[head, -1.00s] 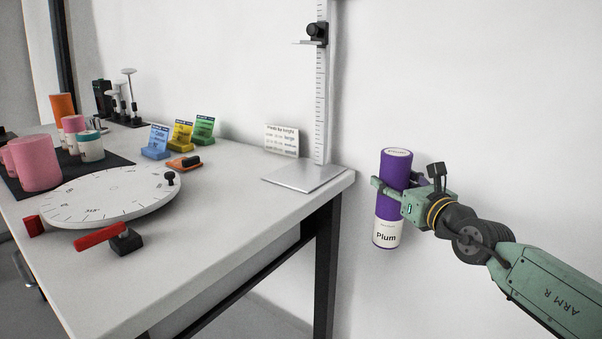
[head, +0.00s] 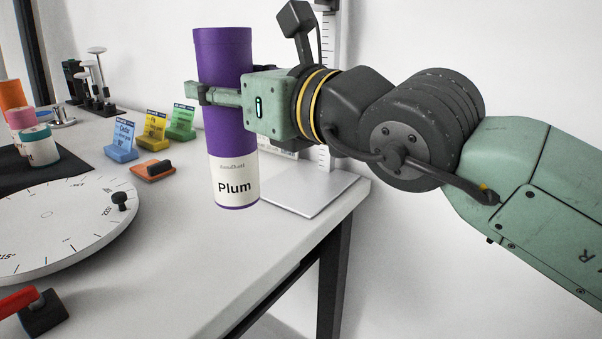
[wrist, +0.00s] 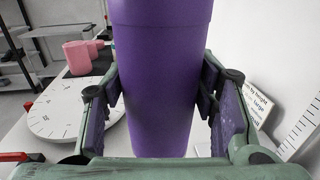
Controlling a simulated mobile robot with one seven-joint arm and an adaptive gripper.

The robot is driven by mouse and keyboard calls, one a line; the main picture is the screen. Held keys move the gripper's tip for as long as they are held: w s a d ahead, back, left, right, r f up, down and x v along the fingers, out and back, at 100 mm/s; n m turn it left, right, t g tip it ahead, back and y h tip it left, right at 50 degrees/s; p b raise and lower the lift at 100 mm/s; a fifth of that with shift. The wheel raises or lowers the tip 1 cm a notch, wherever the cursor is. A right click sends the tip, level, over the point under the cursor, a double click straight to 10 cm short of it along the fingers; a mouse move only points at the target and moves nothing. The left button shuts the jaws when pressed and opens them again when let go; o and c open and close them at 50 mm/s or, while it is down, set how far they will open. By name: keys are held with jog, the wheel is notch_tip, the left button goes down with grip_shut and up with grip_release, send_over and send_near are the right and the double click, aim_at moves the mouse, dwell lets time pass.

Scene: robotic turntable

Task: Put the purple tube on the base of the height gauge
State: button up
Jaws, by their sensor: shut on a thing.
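The purple tube (head: 228,133) with a white "Plum" label is upright in my gripper (head: 222,95). My gripper is shut around its middle. In the wrist view the tube (wrist: 162,85) fills the centre between the finger pads. In the head view the tube appears in front and to the left of the height gauge; its lower end seems to be above the table, but the exact gap is unclear. The height gauge base (head: 310,192) is a flat silver plate at the table's right corner, partly hidden behind the tube. Its ruled column (head: 325,165) is mostly hidden behind my arm.
A white turntable dial (head: 60,222) with a black knob is at left. Pink and teal-lidded cups sit at far left. A red-handled lever (head: 38,308) is at front left.

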jog(key=shift+w+a, duration=0.1)
jog(key=shift+w, duration=0.15)
jog(key=w+d+f+p, duration=0.5)
jog(key=w+d, duration=0.4)
jog(key=w, duration=0.3)
jog(key=shift+w, duration=0.3)
jog(key=shift+f+b, duration=0.3)
jog(key=o, duration=1.4)
jog(key=shift+r, duration=0.1)
jog(key=b+v, duration=0.1)
jog(key=v, duration=1.1)
jog(key=shift+r+b, duration=0.2)
jog(key=shift+b, duration=0.2)
